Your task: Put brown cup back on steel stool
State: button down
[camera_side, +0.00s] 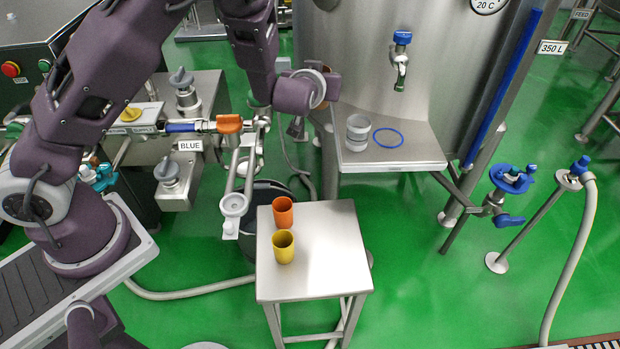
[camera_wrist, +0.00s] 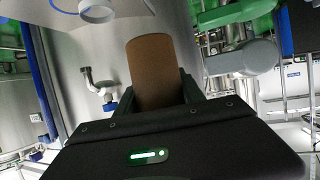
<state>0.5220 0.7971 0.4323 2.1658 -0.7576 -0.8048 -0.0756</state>
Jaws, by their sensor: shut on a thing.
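The brown cup (camera_wrist: 150,70) is between the two dark fingers of my gripper (camera_wrist: 157,88) in the wrist view. The fingers are shut on its sides, and their lower part hides its near end. In the side view a small brown patch (camera_side: 333,83) beside my wrist looks like the cup, mostly hidden. My gripper is largely hidden there. The steel stool (camera_side: 335,262) stands below and in front. An orange cup (camera_side: 282,213) and a yellow cup (camera_side: 284,247) stand upright on its left part. The cup is held above and apart from the stool.
The stool's right half is clear. Pipes and a funnel arm (camera_side: 233,204) stand close to the stool's left.

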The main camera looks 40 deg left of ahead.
jog(key=s+d+f+m+t+h, duration=0.1)
jog(key=s+d+f+m+h, duration=0.25)
jog(key=d+f, duration=0.65)
jog(key=s+d+f+m+t+h, duration=0.1)
jog(key=s+d+f+m+h, duration=0.3)
jog(key=f, duration=1)
jog(key=shift+n+y, duration=0.65)
jog(key=shift+n, duration=0.3)
jog(key=d+f, duration=0.1)
jog(key=f, duration=0.2)
jog(key=s+f, duration=0.1)
jog(key=f, duration=0.3)
jog(key=d+f, duration=0.1)
jog(key=f, duration=0.2)
jog(key=shift+s+d+f, duration=0.15)
jog(key=shift+s+d, duration=0.15)
jog(key=shift+s, duration=0.1)
jog(key=shift+f, duration=0.1)
jog(key=c, duration=0.7)
grip_release()
